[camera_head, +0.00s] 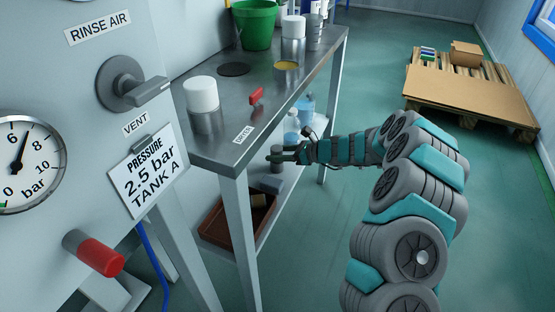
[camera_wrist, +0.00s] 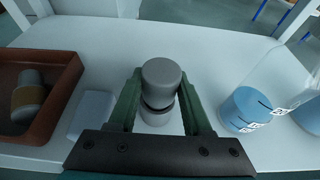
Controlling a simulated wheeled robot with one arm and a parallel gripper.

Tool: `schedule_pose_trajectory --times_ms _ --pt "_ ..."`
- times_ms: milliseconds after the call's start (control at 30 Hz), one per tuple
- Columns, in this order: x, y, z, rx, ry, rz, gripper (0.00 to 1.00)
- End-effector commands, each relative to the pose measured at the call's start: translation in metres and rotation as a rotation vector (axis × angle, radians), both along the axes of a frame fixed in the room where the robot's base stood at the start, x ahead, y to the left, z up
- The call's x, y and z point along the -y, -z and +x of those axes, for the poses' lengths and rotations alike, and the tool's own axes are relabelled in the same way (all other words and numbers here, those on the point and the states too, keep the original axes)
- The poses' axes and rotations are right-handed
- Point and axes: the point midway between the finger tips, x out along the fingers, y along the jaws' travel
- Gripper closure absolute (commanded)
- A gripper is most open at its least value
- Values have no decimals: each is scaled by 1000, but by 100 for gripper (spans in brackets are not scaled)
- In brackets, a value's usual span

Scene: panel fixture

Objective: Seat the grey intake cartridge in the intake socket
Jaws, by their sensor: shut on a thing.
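The grey intake cartridge (camera_wrist: 161,84) stands upright between the green fingers of my gripper (camera_wrist: 160,103) in the wrist view. The fingers are shut on its sides, with its rounded grey top above them and a paler lower part below. Whether its base touches the shelf cannot be told. In the head view my gripper (camera_head: 290,154) reaches under the steel bench top to the lower shelf, and the cartridge (camera_head: 279,153) is small and partly hidden there. I cannot make out the intake socket in either view.
A brown tray (camera_wrist: 62,101) holding a grey cylinder with a tan band (camera_wrist: 28,97) is left of my gripper. A pale block (camera_wrist: 92,114) lies between. Blue-filled bottles (camera_wrist: 244,106) stand to the right. The steel bench top (camera_head: 222,147) overhangs the lower shelf. A panel (camera_head: 60,110) stands at left.

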Motion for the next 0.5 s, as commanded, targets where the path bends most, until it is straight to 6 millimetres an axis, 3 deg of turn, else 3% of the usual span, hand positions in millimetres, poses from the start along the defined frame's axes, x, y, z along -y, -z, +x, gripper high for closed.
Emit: schedule_pose_trajectory --times_ms 500 --pt "0 -10 0 1 0 0 100"
